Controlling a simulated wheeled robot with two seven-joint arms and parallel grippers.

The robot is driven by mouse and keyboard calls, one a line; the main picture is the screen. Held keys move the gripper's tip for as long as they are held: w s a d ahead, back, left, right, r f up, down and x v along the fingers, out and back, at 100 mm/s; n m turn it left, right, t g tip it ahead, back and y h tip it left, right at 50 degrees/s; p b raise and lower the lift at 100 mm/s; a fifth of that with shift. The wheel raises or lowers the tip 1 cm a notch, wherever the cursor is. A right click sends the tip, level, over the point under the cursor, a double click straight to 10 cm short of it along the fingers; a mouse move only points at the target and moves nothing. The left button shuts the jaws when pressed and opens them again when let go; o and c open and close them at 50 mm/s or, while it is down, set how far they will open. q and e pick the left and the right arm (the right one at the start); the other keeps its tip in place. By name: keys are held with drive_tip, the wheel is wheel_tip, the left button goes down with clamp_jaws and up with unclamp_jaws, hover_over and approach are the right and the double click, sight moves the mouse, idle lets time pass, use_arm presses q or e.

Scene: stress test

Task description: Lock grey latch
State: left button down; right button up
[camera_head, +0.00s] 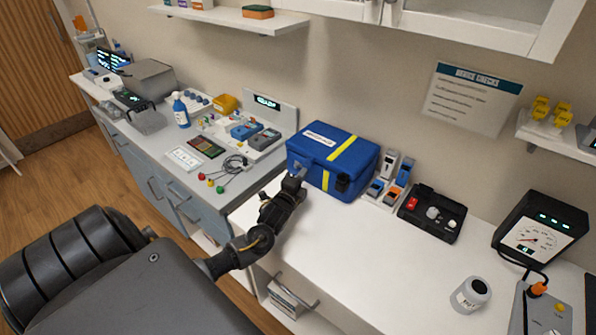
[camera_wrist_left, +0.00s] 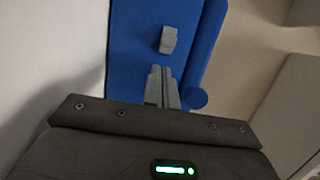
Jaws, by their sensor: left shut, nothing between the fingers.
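The blue case (camera_head: 316,152) with a yellow stripe stands lid down at the back of the white counter. In the left wrist view its blue face (camera_wrist_left: 134,40) carries a small grey latch (camera_wrist_left: 168,40), which stands out from the face. My left gripper (camera_head: 299,175) is at the left part of the case's front. Its fingers are shut and empty. In the left wrist view the fingertips (camera_wrist_left: 161,70) point at the latch, just short of it in the picture; I cannot tell whether they touch. In the head view the gripper hides the latch area. A dark latch (camera_head: 342,184) sits further right on the front.
Right of the case are a rack of small devices (camera_head: 388,187), a black control box (camera_head: 432,213), a white jar (camera_head: 470,294) and a gauge (camera_head: 540,235). A grey side counter (camera_head: 180,140) with several items lies left. The white counter's front middle is clear.

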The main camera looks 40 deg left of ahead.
sight(295, 167)
use_arm(q)
drive_tip(key=shift+s+a+r, duration=0.1)
drive_tip(key=shift+a, duration=0.7)
drive_tip(key=shift+a, duration=1.2)
drive_tip(key=shift+d, duration=0.1)
